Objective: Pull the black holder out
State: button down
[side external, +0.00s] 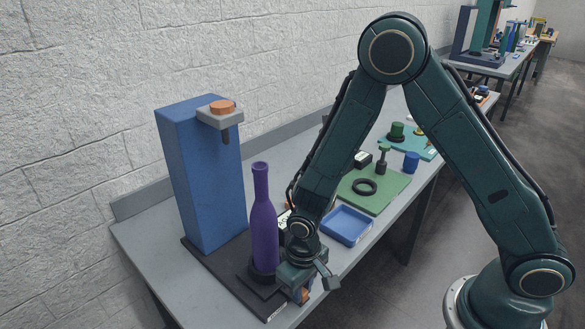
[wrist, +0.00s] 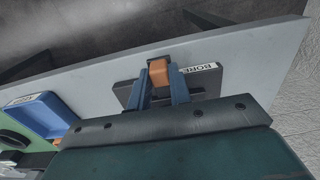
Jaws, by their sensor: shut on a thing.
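The black holder (side external: 258,283) is a dark block with a round seat under the purple bottle (side external: 263,220) in the side view. The bottle stands upright in it. The holder is on a long dark base plate (side external: 222,273) that runs out from the blue column. My gripper (side external: 299,288) is low at the plate's front right. In the wrist view my gripper (wrist: 161,88) is shut on an orange block (wrist: 159,71), with one blue finger on each side. The orange block also shows in the side view (side external: 305,295). Whether it joins the holder is hidden.
The blue column (side external: 205,180) carries a grey arm with an orange knob (side external: 222,106) above the bottle. A blue tray (side external: 346,225) and a green mat (side external: 385,198) with a black ring lie to the right. The table's front edge is close to my gripper.

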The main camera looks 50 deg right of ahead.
jog(key=shift+s, duration=0.35)
jog(key=c, duration=1.3)
grip_release()
jog(key=shift+w, duration=0.1)
jog(key=shift+w+r, duration=0.1)
jog(key=shift+r, duration=0.55)
notch_tip(320, 180, up, 12)
jog(key=shift+r, duration=0.25)
